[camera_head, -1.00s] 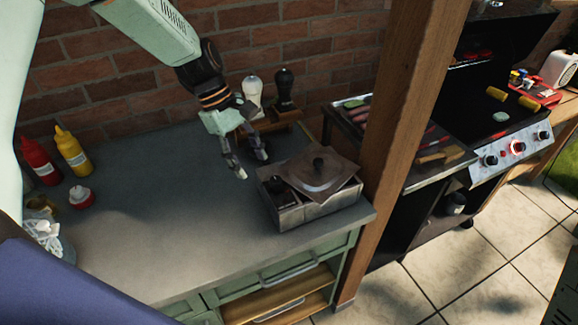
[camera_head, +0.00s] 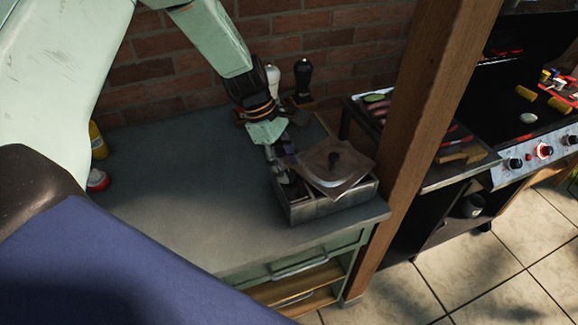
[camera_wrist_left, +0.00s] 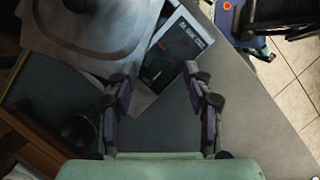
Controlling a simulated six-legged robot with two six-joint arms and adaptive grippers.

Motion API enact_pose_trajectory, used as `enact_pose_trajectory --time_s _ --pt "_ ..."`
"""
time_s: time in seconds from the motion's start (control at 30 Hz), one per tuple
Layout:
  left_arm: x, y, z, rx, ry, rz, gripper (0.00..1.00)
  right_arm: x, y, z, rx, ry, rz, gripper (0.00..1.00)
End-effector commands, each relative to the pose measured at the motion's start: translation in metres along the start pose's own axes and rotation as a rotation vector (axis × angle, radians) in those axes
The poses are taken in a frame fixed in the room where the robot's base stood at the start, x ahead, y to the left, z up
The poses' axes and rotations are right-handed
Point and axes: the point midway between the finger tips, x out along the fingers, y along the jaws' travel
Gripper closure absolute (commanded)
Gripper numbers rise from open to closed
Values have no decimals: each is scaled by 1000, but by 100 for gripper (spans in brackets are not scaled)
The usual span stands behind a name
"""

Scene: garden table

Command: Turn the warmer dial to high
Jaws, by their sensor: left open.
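The warmer (camera_head: 335,205) is a metal box with a tilted square lid (camera_head: 345,165) and a black lid knob, near the counter's right front corner. Its dark control panel (camera_wrist_left: 180,48) with small light markings shows in the left wrist view. A dark dial (camera_wrist_left: 158,70) sits at the panel's lower end; its setting is too small to read. My left gripper (camera_head: 281,168) is open over the warmer's left end and partly hides the panel in the head view. In the left wrist view its fingers (camera_wrist_left: 157,82) stand apart, either side of the dial. I cannot tell whether they touch it. My right gripper is not in view.
A white shaker (camera_head: 272,78) and a black shaker (camera_head: 303,78) stand behind the gripper. A wooden post (camera_head: 425,130) rises right of the warmer, with a grill (camera_head: 540,150) beyond. A yellow bottle (camera_head: 98,140) is at left. The counter's middle (camera_head: 195,180) is clear.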

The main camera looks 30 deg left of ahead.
Motion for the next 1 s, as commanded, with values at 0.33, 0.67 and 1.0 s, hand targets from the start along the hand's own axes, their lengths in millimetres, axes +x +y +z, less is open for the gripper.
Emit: enact_pose_trajectory --time_s 0.33,0.67,1.0 --pt "13 3 0 3 0 0 49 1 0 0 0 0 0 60" --pt "13 3 0 3 0 0 68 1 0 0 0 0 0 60" --pt "12 3 0 4 1 0 97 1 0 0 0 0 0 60"
